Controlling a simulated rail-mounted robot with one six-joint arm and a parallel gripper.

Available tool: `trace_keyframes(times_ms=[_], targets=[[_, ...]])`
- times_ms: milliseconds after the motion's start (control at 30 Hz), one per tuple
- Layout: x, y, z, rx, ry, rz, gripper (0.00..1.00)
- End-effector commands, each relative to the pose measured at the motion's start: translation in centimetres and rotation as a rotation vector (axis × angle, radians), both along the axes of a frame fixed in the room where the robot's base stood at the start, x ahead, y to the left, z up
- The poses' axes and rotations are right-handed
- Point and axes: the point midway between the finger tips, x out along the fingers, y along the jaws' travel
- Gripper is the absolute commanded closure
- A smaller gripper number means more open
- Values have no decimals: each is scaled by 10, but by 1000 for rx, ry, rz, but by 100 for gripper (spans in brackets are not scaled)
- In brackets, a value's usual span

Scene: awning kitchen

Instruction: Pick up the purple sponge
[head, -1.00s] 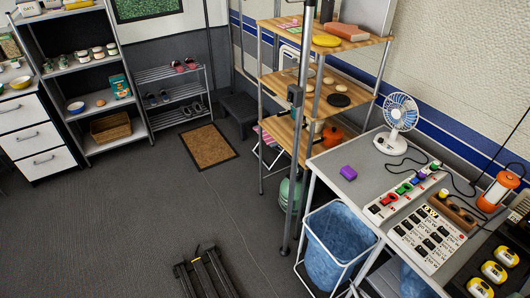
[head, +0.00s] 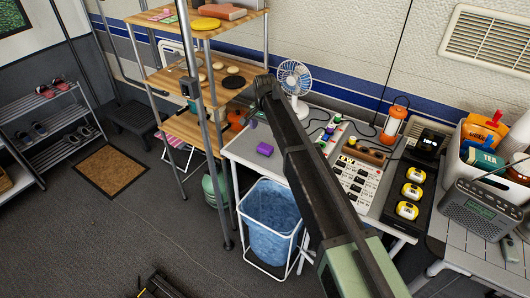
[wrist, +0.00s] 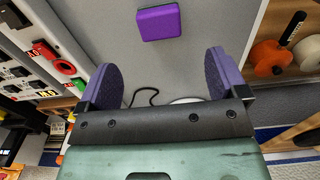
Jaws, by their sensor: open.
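The purple sponge (head: 264,149) is a small block lying on the grey table (head: 236,152) near its left end. It also shows in the wrist view (wrist: 158,22), at the top centre, beyond the fingertips. My gripper (wrist: 160,72) is open, with its two purple-padded fingers apart and nothing between them. The sponge is clear of the fingers and touches neither. In the head view my arm reaches across the table from the lower right, and its far end is above the table, behind and above the sponge.
A white fan (head: 294,80) stands behind the sponge. A power strip (head: 332,136) with coloured plugs and a white switch panel (head: 352,178) lie to the right. A wooden shelf rack (head: 196,75) stands at left. A blue bin (head: 268,220) is below the table's front edge.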

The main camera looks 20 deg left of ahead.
Motion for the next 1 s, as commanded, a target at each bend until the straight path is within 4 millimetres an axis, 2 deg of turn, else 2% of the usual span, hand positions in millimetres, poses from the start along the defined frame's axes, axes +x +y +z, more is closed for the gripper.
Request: trace_keyframes(times_ms=[33,133,200,367,633,867,1000], targets=[[0,0,-21,0,0,0,8],[0,-1,-43,0,0,0,8],[0,-1,-49,0,0,1,8],[0,-1,-49,0,0,1,8],[-1,-2,-99,0,0,1,8],[-1,-2,-96,0,0,1,8],[-1,-2,-96,0,0,1,27]])
